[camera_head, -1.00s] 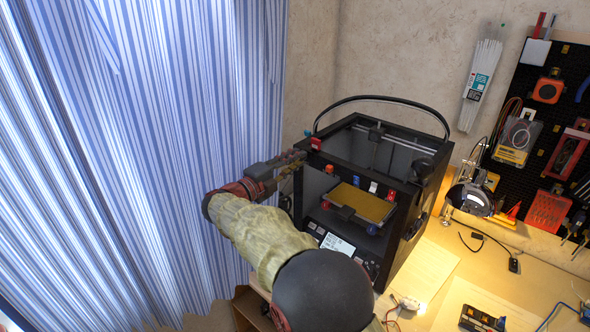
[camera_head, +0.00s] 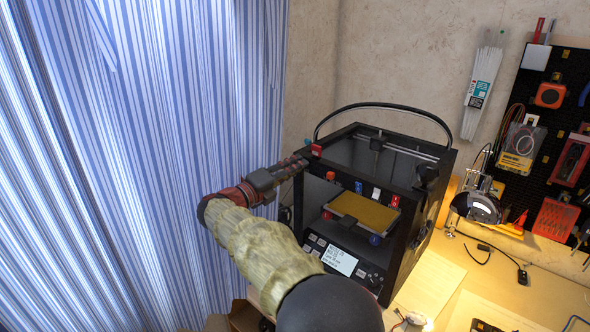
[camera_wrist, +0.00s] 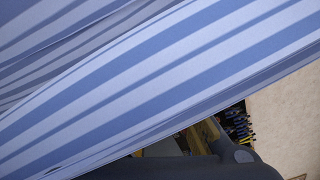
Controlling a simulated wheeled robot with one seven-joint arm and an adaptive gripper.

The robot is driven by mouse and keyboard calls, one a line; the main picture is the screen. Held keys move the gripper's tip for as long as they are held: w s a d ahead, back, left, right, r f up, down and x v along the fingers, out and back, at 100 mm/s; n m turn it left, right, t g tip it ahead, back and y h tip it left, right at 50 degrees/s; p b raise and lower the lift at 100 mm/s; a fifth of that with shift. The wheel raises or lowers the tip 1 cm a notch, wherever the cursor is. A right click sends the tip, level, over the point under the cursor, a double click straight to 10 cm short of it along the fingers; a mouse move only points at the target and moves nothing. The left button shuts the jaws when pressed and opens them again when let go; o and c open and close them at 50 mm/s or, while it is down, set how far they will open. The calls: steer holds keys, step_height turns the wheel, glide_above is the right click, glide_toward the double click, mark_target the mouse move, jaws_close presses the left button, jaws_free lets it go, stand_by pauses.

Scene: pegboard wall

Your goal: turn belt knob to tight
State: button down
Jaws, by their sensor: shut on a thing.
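The black 3D printer (camera_head: 340,225) stands on the desk. A small red knob (camera_head: 316,150) sits at its top left corner; it seems to be the belt knob, but I read no label or tight mark. My gripper (camera_head: 302,160) reaches in from the left, its fingertips at this red knob. It is shut on the knob, though the contact is small and partly hidden by the fingers. In the wrist view, the striped curtain fills most of the picture, and the knob does not show.
More red, blue and white parts sit along the printer front, around the yellow plate (camera_head: 362,212). A black cable arches over the printer top. The striped curtain (camera_head: 150,150) hangs close on the left. A lamp (camera_head: 476,205) stands at the right, before the pegboard (camera_head: 530,140).

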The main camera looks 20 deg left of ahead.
steer(key=shift+f, duration=0.15)
steer(key=c, duration=1.7)
jaws_free()
steer(key=shift+o, duration=0.2)
steer(key=v, duration=1.2)
